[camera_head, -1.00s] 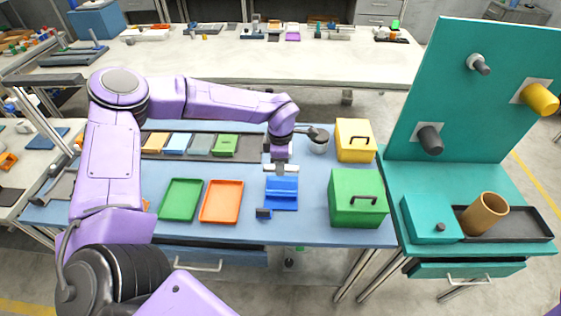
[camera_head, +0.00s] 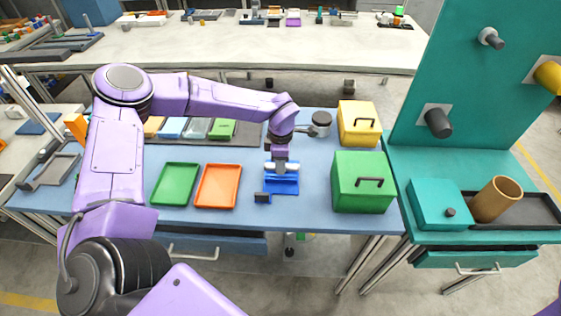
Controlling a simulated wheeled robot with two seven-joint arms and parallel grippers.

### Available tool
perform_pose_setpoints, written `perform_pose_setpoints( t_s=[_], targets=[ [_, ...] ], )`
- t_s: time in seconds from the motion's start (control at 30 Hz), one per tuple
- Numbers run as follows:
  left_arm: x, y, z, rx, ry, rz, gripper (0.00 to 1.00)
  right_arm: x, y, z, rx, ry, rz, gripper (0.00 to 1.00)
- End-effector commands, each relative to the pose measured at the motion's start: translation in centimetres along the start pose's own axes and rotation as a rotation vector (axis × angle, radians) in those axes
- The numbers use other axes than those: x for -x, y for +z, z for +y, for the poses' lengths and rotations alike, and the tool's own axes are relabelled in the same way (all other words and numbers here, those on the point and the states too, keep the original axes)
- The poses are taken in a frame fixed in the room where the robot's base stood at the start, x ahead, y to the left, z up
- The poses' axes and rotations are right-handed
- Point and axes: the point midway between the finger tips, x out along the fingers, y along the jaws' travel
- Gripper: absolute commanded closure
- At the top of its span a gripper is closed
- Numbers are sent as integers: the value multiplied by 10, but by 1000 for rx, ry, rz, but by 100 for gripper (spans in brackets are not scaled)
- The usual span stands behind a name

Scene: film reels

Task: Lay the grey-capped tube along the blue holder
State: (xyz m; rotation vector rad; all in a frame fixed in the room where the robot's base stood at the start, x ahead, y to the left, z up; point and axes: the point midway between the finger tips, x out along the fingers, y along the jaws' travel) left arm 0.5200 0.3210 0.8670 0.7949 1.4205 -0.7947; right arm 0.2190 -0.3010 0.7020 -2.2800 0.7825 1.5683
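The blue holder (camera_head: 285,186) sits on the blue bench mat, just right of the orange tray, with a small black piece (camera_head: 262,197) at its front left corner. My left gripper (camera_head: 281,164) points down over the back of the holder. It appears shut on the tube (camera_head: 291,168), a short pale piece lying crosswise, left to right, under the fingers. The tube overlaps the holder's back part in the view; whether it touches is too small to tell. The grey cap cannot be made out clearly. My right gripper is not in view.
A green tray (camera_head: 175,184) and an orange tray (camera_head: 218,186) lie left of the holder. A green box (camera_head: 363,181) and a yellow box (camera_head: 358,124) stand to the right. A round grey device (camera_head: 320,122) is behind the gripper. The mat in front is clear.

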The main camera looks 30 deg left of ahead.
Motion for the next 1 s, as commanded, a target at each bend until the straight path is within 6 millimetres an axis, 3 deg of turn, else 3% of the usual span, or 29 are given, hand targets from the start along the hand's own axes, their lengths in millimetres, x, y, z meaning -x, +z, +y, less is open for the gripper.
perform_pose_setpoints(
  t_s=[0.03, 0.07, 0.43, 0.8, 1.0],
  targets=[
    [0, 0, 0, 0, 0, 0, 55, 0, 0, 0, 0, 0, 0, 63],
    [0, 0, 0, 0, 0, 0, 45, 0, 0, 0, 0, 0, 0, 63],
    [7, 0, 0, 0, 1, -1, 45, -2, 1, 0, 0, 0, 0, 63],
    [88, 0, 1, 0, 4, -2, 45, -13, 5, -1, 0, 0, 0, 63],
    [105, 0, 0, -1, 0, 0, 45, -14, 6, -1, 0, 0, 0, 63]
  ],
)
